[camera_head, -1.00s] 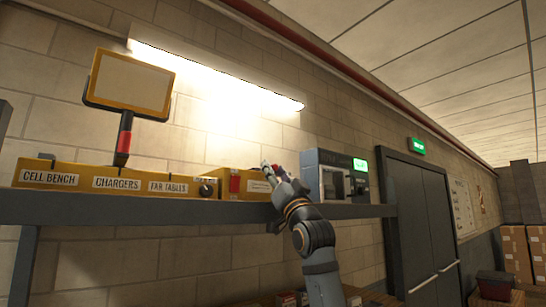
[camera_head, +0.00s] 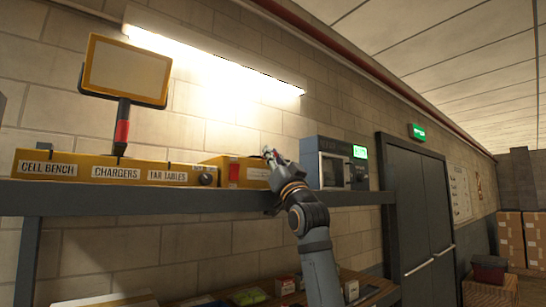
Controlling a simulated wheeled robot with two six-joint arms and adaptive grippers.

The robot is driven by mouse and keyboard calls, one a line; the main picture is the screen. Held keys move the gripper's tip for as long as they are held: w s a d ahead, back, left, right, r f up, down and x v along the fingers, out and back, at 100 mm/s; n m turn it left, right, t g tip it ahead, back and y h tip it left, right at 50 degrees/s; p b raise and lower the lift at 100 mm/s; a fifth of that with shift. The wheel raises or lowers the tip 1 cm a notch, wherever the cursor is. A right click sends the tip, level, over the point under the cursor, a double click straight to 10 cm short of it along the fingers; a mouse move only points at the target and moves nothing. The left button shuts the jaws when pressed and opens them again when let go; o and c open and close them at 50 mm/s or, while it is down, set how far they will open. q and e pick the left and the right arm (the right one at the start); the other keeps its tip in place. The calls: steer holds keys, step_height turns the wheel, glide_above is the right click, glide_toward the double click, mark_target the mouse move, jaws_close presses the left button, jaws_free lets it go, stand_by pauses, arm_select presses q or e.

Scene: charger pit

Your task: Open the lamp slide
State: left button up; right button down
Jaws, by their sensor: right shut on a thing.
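A framed yellow lamp panel (camera_head: 127,70) stands upright on a red and black handle (camera_head: 121,127) at the left of the shelf. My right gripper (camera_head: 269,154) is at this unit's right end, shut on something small. The arm and fingers hide what it holds, and I cannot make out a slide. My left gripper is not in view.
A grey device (camera_head: 328,165) with a green display stands just right of my right gripper. The grey shelf (camera_head: 130,202) runs under everything. Small boxes lie on a lower surface. A double door (camera_head: 416,215) is further right.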

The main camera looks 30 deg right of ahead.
steer(key=shift+a, duration=0.35)
steer(key=a, duration=0.2)
steer(key=a+b, duration=0.1)
steer(key=a, duration=0.3)
steer(key=shift+s, duration=0.3)
steer(key=shift+d, duration=0.2)
steer(key=c, duration=1.3)
jaws_free()
steer(key=shift+s, duration=0.1)
steer(key=v, duration=1.2)
steer(key=shift+a, duration=0.1)
